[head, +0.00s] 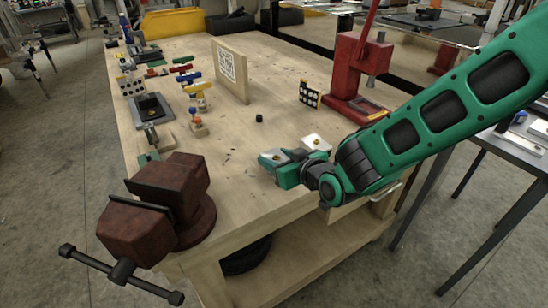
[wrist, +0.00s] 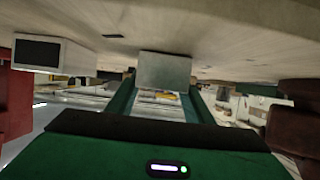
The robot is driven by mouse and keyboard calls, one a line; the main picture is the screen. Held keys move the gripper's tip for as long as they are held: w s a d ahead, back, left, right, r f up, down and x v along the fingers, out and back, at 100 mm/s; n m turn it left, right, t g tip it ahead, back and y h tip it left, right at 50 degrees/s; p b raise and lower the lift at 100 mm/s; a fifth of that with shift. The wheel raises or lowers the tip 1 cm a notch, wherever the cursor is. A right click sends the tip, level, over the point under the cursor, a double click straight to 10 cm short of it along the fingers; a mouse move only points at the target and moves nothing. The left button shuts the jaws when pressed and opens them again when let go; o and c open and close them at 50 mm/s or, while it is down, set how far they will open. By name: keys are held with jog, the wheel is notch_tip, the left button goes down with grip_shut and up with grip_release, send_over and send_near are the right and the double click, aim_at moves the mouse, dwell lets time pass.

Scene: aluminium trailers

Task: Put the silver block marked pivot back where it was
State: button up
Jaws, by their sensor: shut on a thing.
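My gripper (head: 277,162) is low over the front right part of the wooden workbench (head: 262,88). It is shut on a small silver block (wrist: 163,71), which sits between the fingertips in the wrist view. In the head view the fingers partly hide this held block. No lettering is readable, so I cannot tell from the marks which block is pivot.
A brown-red vise (head: 160,205) is at the near left corner. A red press (head: 358,75) stands at the right rear, and an upright wooden board (head: 230,70) further back. A small black cylinder (head: 259,118) stands mid-bench. Tools line the left edge. The bench centre is mostly clear.

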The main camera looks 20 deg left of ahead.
dwell(0.3)
jog(key=o, duration=1.4)
jog(key=shift+f, duration=0.1)
jog(key=shift+r, duration=0.2)
jog(key=v, duration=1.1)
jog(key=shift+s+d+r, duration=0.1)
jog(key=shift+d+r, duration=0.05)
jog(key=shift+d, duration=0.1)
